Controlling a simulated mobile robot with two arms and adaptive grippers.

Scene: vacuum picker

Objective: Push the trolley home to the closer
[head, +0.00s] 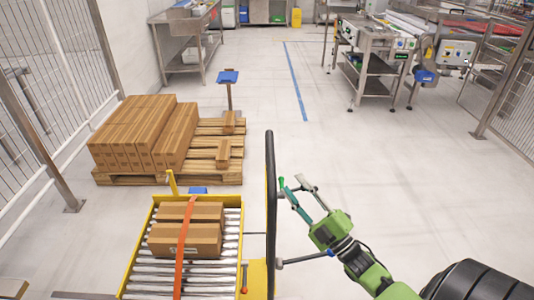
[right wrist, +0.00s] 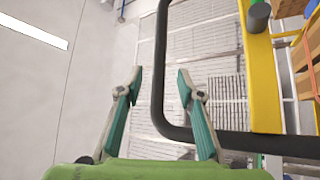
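The trolley has a yellow frame (head: 134,245) with a roller bed and a tall black handle hoop (head: 270,165) on its right side. Two brown cartons (head: 190,240) lie on the rollers under an orange strap. My right gripper (head: 292,182) is open and empty, just right of the hoop. My left gripper is not in view. I cannot tell which machine is the closer.
A pallet (head: 160,178) with a carton stack (head: 140,130) stands beyond the trolley at left. Mesh fences (head: 35,120) line the left side and right side. A steel table (head: 180,45) stands far left, machines (head: 375,55) far right. The middle floor with a blue line (head: 295,80) is clear.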

